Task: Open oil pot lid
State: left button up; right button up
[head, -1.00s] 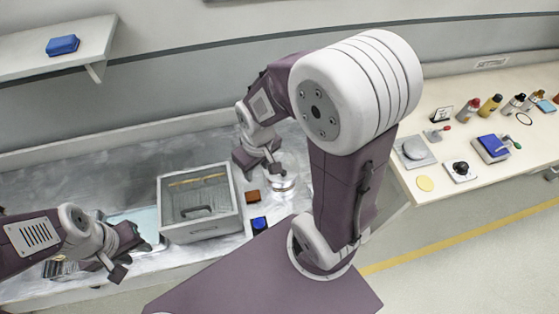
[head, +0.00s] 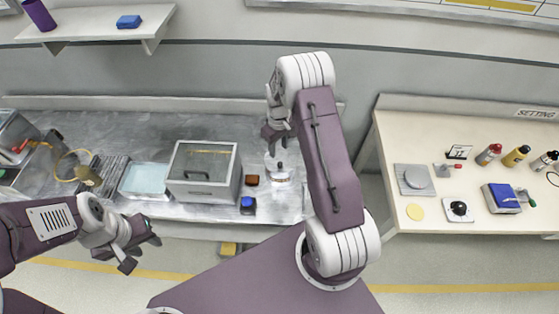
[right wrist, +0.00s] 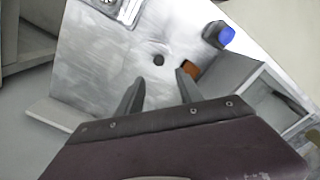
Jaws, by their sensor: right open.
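The oil pot (head: 281,177), small and pale with a dark knob on its lid, stands on the grey metal counter right of the glass-fronted box. My right gripper (head: 276,145) hangs just above and behind it, open and empty. In the right wrist view a dark round spot, apparently the lid knob (right wrist: 158,60), shows just beyond and between the spread fingertips of the right gripper (right wrist: 159,77). The pot body is hard to make out there. My left gripper (head: 143,253) is open and empty at the lower left, in front of the counter.
The glass-fronted box (head: 203,194) stands left of the pot. A brown block (head: 251,180) and a blue-topped item (head: 248,205) lie between them; the brown block also shows near the right finger (right wrist: 191,68). A white table (head: 420,235) with several items stands at the right.

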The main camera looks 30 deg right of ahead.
aim_at(280, 164)
jog(key=f+p, duration=0.1)
jog(key=f, duration=0.2)
jog(key=s+f+p, duration=0.1)
jog(key=f, duration=0.2)
jog(key=shift+s+d, duration=0.2)
jog(key=shift+w+f, duration=0.15)
jog(key=shift+f, duration=0.35)
jog(key=shift+w+f, duration=0.15)
jog(key=shift+f, duration=0.35)
jog(key=shift+w+a+f, duration=0.15)
jog(key=shift+w+f, duration=0.05)
pick_arm(q)
jog(key=r, duration=0.2)
jog(key=shift+s+r, duration=0.3)
jog(key=shift+r, duration=0.05)
pick_arm(e)
jog(key=shift+s, duration=0.1)
jog(key=shift+s+r, duration=0.1)
jog(key=c, duration=0.9)
pick_arm(q)
jog(key=shift+s+d, duration=0.15)
jog(key=shift+s, duration=0.05)
pick_arm(e)
grip_shut()
